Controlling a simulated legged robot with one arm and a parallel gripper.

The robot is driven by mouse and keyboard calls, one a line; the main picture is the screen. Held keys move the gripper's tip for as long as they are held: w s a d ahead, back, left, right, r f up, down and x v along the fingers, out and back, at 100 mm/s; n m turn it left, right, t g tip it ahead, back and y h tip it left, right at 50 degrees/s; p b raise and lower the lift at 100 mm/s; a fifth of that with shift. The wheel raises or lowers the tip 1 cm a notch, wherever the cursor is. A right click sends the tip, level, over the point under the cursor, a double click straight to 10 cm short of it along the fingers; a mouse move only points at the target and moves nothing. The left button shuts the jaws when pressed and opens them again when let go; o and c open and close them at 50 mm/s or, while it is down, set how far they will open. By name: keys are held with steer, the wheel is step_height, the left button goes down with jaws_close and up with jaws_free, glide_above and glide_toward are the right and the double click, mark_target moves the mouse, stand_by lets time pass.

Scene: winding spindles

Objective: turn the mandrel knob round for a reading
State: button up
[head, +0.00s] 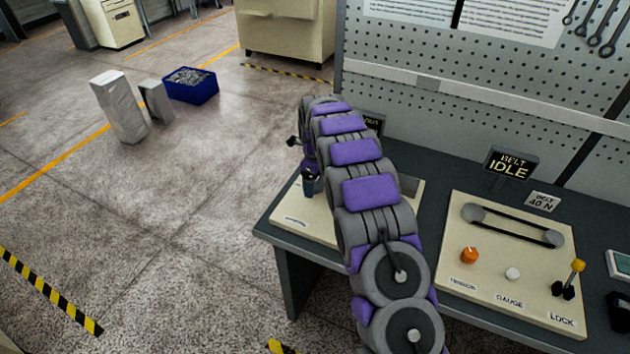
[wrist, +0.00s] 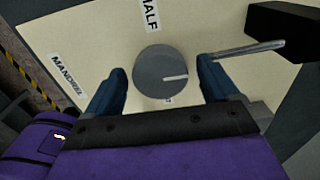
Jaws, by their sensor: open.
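The mandrel knob (wrist: 163,73) is a round grey disc with a white line pointing right in the wrist view. It sits on a cream panel (wrist: 100,42) with a "MANDREL" label at left, a "HALF" label above and a partly hidden label below. My gripper (wrist: 164,66) is open, its two blue fingers on either side of the knob, with gaps showing between fingers and knob. In the head view my gripper (head: 309,181) is over the left cream panel (head: 299,228); my arm hides the knob there.
A metal rod (wrist: 247,49) from a black block (wrist: 284,32) reaches near the right finger. A second panel (head: 480,288) on the dark bench holds a belt, an orange knob, a white button and a lock lever (head: 577,268). A display (head: 509,164) reads "BELT IDLE".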

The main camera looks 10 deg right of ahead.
steer(key=shift+c, duration=0.4)
steer(key=c, duration=1)
steer(key=shift+r, duration=0.1)
